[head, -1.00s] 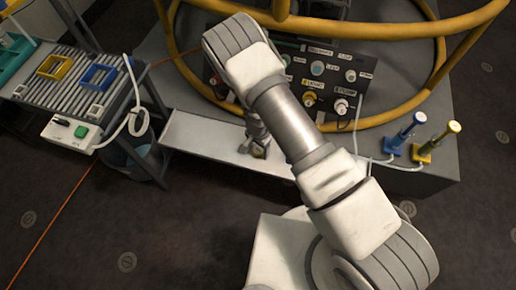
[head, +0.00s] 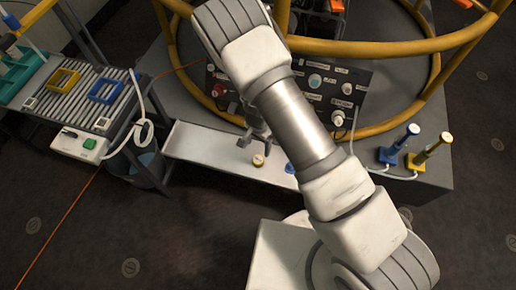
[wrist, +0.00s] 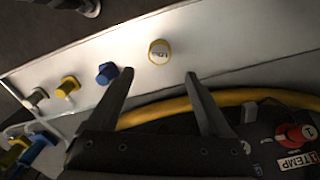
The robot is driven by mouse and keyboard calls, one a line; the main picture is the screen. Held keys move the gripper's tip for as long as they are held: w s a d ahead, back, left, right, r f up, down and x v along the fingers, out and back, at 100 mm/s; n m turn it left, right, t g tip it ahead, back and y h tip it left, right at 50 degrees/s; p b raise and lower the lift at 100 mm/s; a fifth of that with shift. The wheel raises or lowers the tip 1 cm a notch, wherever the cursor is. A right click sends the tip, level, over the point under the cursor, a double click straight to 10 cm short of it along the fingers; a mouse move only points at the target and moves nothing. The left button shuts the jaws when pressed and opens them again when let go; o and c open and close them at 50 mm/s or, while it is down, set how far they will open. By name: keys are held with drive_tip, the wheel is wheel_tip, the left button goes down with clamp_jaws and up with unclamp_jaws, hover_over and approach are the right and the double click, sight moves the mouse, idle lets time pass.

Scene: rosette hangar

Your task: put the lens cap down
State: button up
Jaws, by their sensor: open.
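The lens cap (head: 258,160), a small round yellow piece with a pale, lettered top, sits on the white shelf (head: 205,143) in the head view. In the wrist view the lens cap (wrist: 159,52) lies face up on the bare shelf, just beyond the fingertips and roughly centred between them. My gripper (head: 255,142) is open and empty behind the cap in the head view. The wrist view shows both fingers of my gripper (wrist: 159,75) spread wide, with nothing between the tips. My arm hides part of the shelf in the head view.
A blue knob-like piece (wrist: 107,72), a yellow one (wrist: 68,86) and a grey one (wrist: 37,97) stand in a row along the shelf. A yellow tube ring (head: 360,130) and a dark control panel (head: 325,88) lie behind it. A slatted table (head: 75,95) stands left.

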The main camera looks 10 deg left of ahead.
drive_tip(key=w+d+r+n+t+y, duration=0.1)
drive_tip(key=d+r+y, duration=0.15)
drive_tip(key=r, duration=1.35)
drive_tip(key=w+d+r+n+y, duration=0.1)
drive_tip(key=d+r+n, duration=0.15)
drive_tip(key=r, duration=1.25)
drive_tip(key=s+d+r+n+t+h, duration=0.2)
drive_tip(key=s+d+r+t+h, duration=0.1)
drive_tip(key=s+d+r, duration=1.2)
drive_tip(key=d+r+t, duration=0.1)
drive_tip(key=d, duration=0.2)
drive_tip(key=shift+s+d+r+t, duration=0.25)
drive_tip(key=shift+s+d+t, duration=0.05)
drive_tip(key=shift+d, duration=0.05)
drive_tip(key=shift+h, duration=0.25)
wheel_tip(320, 180, up, 19)
drive_tip(key=p, duration=1.8)
drive_tip(key=shift+f+p, duration=0.15)
drive_tip(key=shift+p, duration=0.25)
